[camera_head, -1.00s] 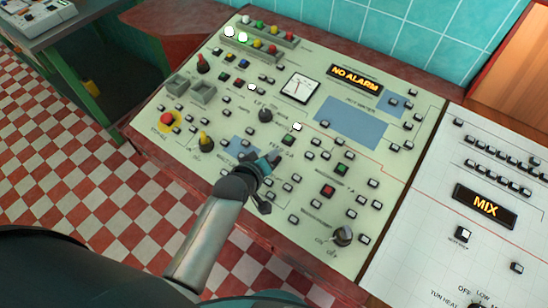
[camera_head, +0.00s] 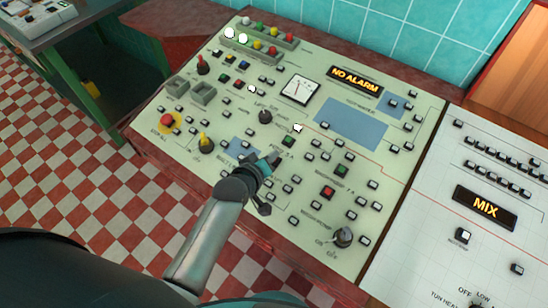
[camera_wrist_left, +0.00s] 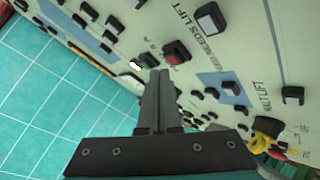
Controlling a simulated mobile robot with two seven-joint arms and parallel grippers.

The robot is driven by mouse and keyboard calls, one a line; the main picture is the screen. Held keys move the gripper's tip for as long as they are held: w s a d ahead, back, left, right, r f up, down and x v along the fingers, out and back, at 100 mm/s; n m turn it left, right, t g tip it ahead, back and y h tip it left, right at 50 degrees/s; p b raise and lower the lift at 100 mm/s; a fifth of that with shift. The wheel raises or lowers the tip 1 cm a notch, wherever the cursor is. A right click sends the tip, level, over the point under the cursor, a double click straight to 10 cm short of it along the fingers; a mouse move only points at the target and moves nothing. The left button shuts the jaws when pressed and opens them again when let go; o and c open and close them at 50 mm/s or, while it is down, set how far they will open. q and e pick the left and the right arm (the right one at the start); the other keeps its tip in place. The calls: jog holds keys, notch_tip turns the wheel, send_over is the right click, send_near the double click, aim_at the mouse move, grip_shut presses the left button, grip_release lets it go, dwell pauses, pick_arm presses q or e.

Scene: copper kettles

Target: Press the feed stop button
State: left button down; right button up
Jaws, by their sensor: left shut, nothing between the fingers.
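On the pale control panel (camera_head: 225,175), a green button (camera_head: 289,141) sits just beyond my left gripper (camera_head: 276,158). In the left wrist view, a red button (camera_wrist_left: 177,52) stands beside a dark green button (camera_wrist_left: 150,60); the gripper hides this red one in the head view. I cannot read a feed stop label on either. My left gripper is shut and empty, low over the panel. In the wrist view its fingertips (camera_wrist_left: 158,73) are close to the red and green pair; I cannot tell whether they touch. My right gripper is not in view.
Another green button (camera_head: 340,169) and red button (camera_head: 327,192) lie to the right. A yellow knob (camera_head: 206,140), a red stop button (camera_head: 166,119) and many small buttons surround the gripper. A white lit button (camera_head: 298,128) is behind the nearby green one.

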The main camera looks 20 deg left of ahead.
pick_arm(q)
jog(key=shift+f, duration=0.15)
dwell(0.7)
jog(key=shift+w+f, duration=0.1)
jog(key=shift+f, duration=0.2)
jog(key=shift+f+b, duration=0.3)
dwell(0.6)
jog(key=shift+r+p, duration=0.75)
jog(key=shift+p, duration=0.25)
jog(key=shift+r, duration=0.1)
jog(key=r+p, duration=0.2)
jog(key=p, duration=0.1)
jog(key=s+r+p, duration=0.1)
jog(key=r+p, duration=0.1)
jog(key=shift+s+a+r+p, duration=0.1)
jog(key=shift+a+r+p, duration=0.05)
jog(key=shift+r+p, duration=0.25)
